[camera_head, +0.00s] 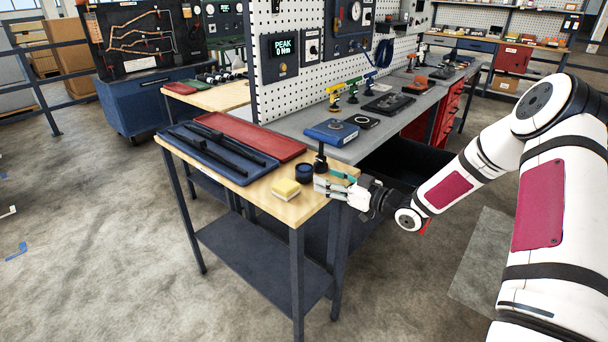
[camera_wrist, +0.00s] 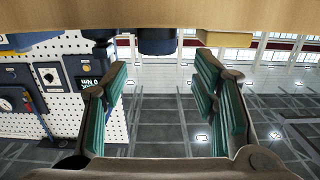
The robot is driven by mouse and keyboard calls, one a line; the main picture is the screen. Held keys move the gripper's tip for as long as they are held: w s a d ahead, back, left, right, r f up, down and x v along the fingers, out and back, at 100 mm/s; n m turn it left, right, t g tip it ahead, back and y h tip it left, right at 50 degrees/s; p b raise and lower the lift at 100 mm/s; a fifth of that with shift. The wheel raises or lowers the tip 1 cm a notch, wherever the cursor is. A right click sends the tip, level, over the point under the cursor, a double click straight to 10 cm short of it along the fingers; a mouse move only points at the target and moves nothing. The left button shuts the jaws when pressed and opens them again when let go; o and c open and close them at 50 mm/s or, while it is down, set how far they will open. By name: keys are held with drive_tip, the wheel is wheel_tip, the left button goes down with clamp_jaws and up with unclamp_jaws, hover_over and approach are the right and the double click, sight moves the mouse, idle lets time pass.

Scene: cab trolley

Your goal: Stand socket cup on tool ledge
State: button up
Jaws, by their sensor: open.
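A small dark blue round cup (camera_head: 304,172), which looks like the socket cup, stands upright on the light wooden tabletop (camera_head: 262,197). In the wrist view, which appears upside down, the cup (camera_wrist: 157,41) shows under the tan tabletop band, centred beyond the fingers. My gripper (camera_head: 330,184) is at the table's right edge, just right of the cup. It also shows in the wrist view (camera_wrist: 160,100), with its green-padded fingers wide apart and nothing between them. I cannot tell for certain which surface is the tool ledge.
A yellow sponge-like block (camera_head: 286,188) lies in front of the cup. A dark upright tool (camera_head: 320,157) stands close behind the gripper. A blue tray (camera_head: 217,152) with black bars and a red tray (camera_head: 250,136) fill the table's left and back. A blue box (camera_head: 331,131) sits on the grey bench.

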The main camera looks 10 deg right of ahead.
sight(311, 172)
drive_tip(key=x, duration=0.4)
drive_tip(key=shift+w, duration=0.2)
drive_tip(key=shift+f+x, duration=0.15)
drive_tip(key=shift+x, duration=1.2)
drive_tip(key=shift+f+x, duration=0.15)
drive_tip(key=shift+x, duration=1.25)
drive_tip(key=shift+d, duration=0.1)
drive_tip(key=shift+c, duration=0.4)
drive_tip(key=c, duration=1.1)
drive_tip(key=shift+r, duration=0.15)
